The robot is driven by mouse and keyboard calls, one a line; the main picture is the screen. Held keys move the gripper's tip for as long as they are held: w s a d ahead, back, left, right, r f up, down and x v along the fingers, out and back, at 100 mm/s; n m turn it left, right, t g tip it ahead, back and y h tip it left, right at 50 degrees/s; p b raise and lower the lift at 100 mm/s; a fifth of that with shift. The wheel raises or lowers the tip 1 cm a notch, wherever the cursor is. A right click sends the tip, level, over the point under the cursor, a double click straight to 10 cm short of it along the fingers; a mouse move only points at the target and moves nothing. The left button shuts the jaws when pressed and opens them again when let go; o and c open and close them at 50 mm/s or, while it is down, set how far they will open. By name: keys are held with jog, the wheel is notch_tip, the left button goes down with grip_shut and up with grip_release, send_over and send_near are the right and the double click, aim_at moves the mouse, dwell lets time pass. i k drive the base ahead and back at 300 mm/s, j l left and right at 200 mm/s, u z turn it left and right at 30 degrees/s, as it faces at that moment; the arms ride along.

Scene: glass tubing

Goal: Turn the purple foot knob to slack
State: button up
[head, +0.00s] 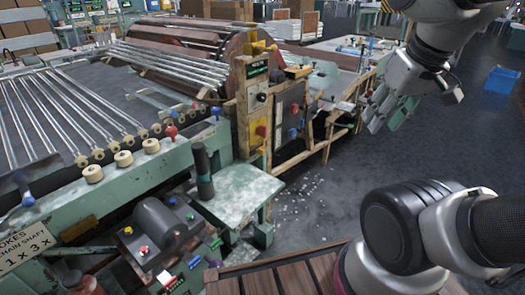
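A small dark purple knob (211,274) seems to show low at the bottom, beside the wooden slatted deck; it is small and partly cut off by nearby parts, so its setting cannot be read. My gripper (382,108) hangs in the air at the upper right, above the dark floor, pointing down and left. Its fingers look spread apart with nothing between them. It is well away from the knob and touches nothing.
A green machine bench (237,200) carries a dark upright cylinder (203,172) and several coloured knobs. Glass tubes (160,62) lie on racks behind. A control post (256,104) stands mid-view. A blue bin (501,80) stands far right.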

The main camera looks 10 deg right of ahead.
aim_at(218, 264)
jog(key=u, duration=0.8)
jog(key=k+l+z, duration=0.15)
jog(key=k+l, duration=0.55)
jog(key=l, duration=0.15)
